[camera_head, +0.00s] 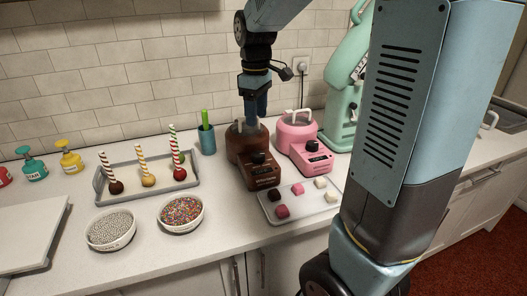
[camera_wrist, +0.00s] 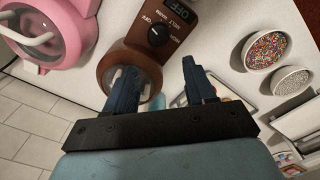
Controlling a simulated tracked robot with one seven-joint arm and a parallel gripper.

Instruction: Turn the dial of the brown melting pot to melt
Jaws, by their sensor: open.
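The brown melting pot (camera_head: 243,147) stands on the counter left of the pink one. Its black dial (camera_head: 257,158) is on the front control box; the dial also shows in the wrist view (camera_wrist: 158,36), beside a dark display and small lettering including OFF and MELT. My gripper (camera_wrist: 165,84) is open and empty. Its fingers reach down over the pot, with the dial beyond the fingertips in the wrist view. I cannot tell whether a finger touches the pot. In the head view my arm hides part of the pot's top.
The pink melting pot (camera_head: 296,132) stands close on the right. A pale tray (camera_head: 300,216) of coloured blocks lies in front. A bowl of sprinkles (camera_head: 181,213), a second bowl (camera_head: 111,230) and a grey tray (camera_head: 116,200) of cake pops are left. A teal cup (camera_head: 207,142) stands behind.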

